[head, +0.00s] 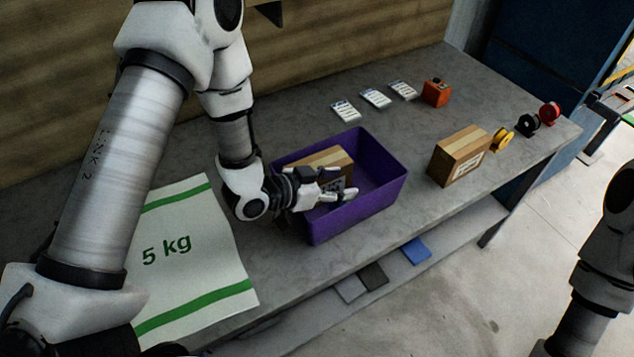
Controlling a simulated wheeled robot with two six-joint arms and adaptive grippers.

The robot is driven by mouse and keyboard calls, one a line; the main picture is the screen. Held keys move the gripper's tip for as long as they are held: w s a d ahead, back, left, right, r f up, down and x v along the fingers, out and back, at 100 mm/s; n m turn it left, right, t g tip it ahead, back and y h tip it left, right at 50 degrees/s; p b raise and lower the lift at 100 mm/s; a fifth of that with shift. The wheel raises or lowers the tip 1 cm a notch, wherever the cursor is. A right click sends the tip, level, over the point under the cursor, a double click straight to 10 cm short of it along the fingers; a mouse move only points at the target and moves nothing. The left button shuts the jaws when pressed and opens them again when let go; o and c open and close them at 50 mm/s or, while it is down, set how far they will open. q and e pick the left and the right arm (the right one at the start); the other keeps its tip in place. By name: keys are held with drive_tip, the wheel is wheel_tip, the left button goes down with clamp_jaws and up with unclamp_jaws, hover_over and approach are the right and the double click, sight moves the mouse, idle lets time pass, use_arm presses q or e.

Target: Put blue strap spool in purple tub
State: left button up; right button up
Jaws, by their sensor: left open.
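The purple tub (358,212) stands on the grey workbench near its front edge, with a cardboard box (327,158) inside at its left end. My left gripper (350,184) is open over the left part of the tub, in front of the box, with its fingers pointing right. I see nothing between its fingers. I see no blue strap spool; part of the tub's inside is hidden by the gripper and the tub's front wall. A yellow spool (503,139), a black spool (527,124) and a red spool (550,112) stand at the bench's right end. My right gripper is out of view.
Another cardboard box (459,156) stands right of the tub. A white 5 kg sack (195,255) lies at left. Flat blue (416,251) and dark pieces are on the lower shelf.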

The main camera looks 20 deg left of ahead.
use_arm(q)
drive_tip(key=shift+b+v, duration=0.55)
drive_tip(key=shift+v, duration=0.25)
drive_tip(key=p+v, duration=0.3)
drive_tip(key=v, duration=0.7)
drive_tip(key=shift+r, duration=0.25)
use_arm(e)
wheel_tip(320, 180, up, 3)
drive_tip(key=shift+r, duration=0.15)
use_arm(q)
drive_tip(key=shift+s+a, duration=0.1)
